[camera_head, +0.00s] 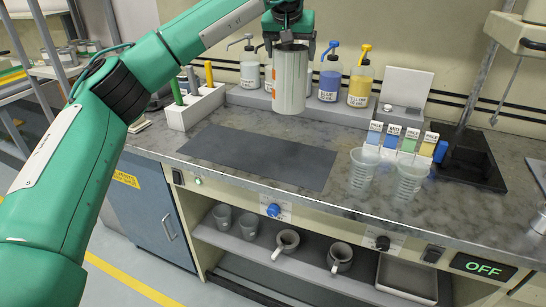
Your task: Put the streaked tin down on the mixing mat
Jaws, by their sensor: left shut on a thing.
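The tin (290,82) is a pale cylinder with darker lengthwise marks. My left gripper (288,42) is shut on its upper part and holds it upright in the air, in front of the pump bottles. The mixing mat (262,158) is a dark grey rectangle lying flat and bare on the worktop. The tin hangs above and beyond the mat's far right part, apart from it. My right gripper is not in view.
A white rack (194,107) with coloured sticks stands left of the mat. Two clear cups (363,170) and several coloured cards (391,136) stand to its right. Pump bottles (360,82) line the back ledge. A dark-based stand (468,160) is at right.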

